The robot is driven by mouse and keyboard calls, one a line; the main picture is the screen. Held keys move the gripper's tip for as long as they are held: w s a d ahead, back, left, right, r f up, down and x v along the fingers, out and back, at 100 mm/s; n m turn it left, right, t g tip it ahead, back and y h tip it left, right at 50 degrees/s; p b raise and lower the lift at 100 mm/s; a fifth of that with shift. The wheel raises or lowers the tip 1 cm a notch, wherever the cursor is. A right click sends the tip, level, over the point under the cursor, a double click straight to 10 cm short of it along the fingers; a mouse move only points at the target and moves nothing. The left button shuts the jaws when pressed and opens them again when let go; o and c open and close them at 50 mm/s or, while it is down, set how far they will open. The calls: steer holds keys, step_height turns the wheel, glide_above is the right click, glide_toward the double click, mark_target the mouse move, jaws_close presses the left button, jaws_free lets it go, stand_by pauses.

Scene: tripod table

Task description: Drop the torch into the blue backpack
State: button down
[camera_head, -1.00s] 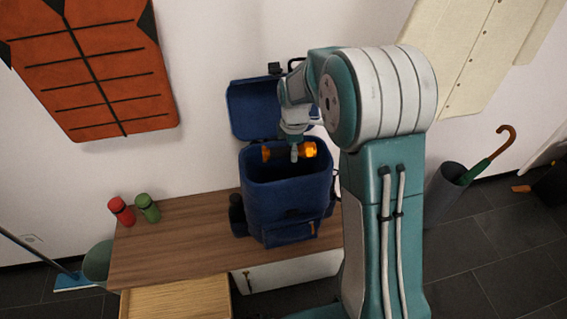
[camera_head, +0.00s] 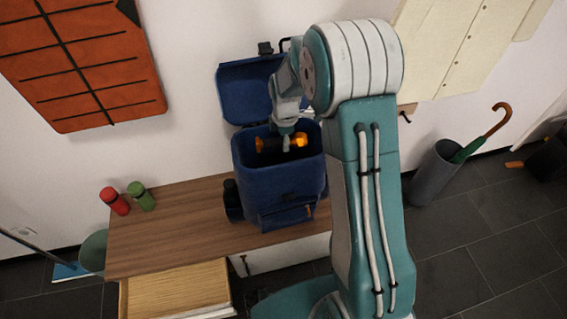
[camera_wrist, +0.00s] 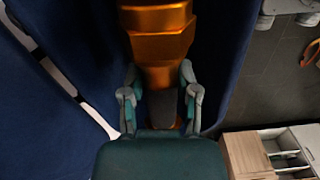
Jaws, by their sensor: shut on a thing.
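The blue backpack (camera_head: 278,197) stands upright on the wooden table with its lid flap (camera_head: 247,90) open toward the wall. The orange torch (camera_head: 299,140) has a dark middle and lies sideways at the backpack's open mouth, within the rim outline. My gripper (camera_head: 287,143) is shut on its dark middle part. In the wrist view, the orange torch (camera_wrist: 158,40) extends upward from my gripper (camera_wrist: 161,100), with blue fabric on both sides. The bottom of the backpack is hidden in shadow.
A red bottle (camera_head: 115,201) and a green bottle (camera_head: 141,196) stand on the table's (camera_head: 180,222) left end. An open wooden drawer (camera_head: 175,292) juts out in front. A grey umbrella holder (camera_head: 434,174) stands on the floor to the right.

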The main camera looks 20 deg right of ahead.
steer(key=shift+c, duration=1.3)
jaws_free()
step_height(320, 180, up, 12)
steer(key=s+r+m+t, duration=0.3)
steer(key=s+r+m, duration=0.6)
steer(key=s+r, duration=0.4)
steer(key=s+m+t, duration=0.2)
steer(key=s+m, duration=0.6)
steer(key=s, duration=0.6)
steer(key=shift+f+t, duration=0.3)
steer(key=shift+f, duration=0.05)
